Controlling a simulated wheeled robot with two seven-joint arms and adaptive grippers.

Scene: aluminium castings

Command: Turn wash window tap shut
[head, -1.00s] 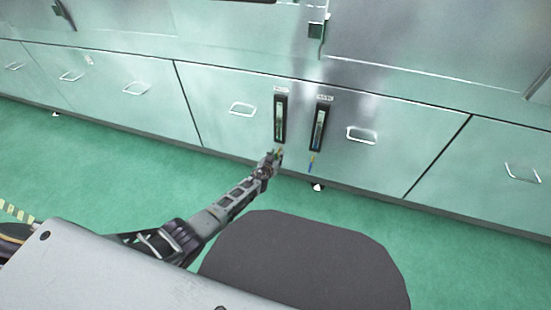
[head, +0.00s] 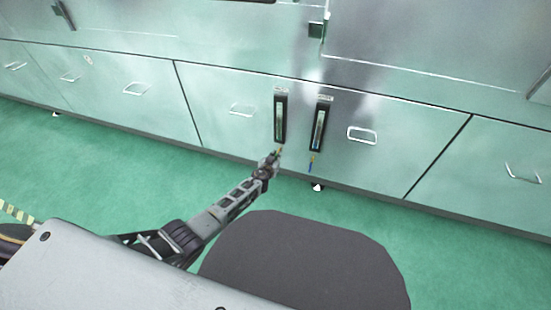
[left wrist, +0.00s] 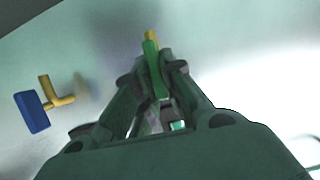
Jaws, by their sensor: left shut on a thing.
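My left gripper (head: 271,161) is at the cabinet front, just below the left of two upright flow gauges (head: 280,118). In the left wrist view my left gripper (left wrist: 159,76) is shut on the green handle (left wrist: 152,62) of a tap with a brass end (left wrist: 151,35). The fingers partly cover this handle. A second tap with a blue handle (head: 310,167) hangs below the right gauge (head: 320,127). In the left wrist view its blue handle (left wrist: 32,111) and brass stem (left wrist: 56,92) stand apart from my fingers. The gauge labels are too small to read. My right gripper is not in view.
The steel cabinet has drawer handles, one left (head: 242,110) and one right (head: 362,135) of the gauges. The green floor (head: 90,165) in front is clear.

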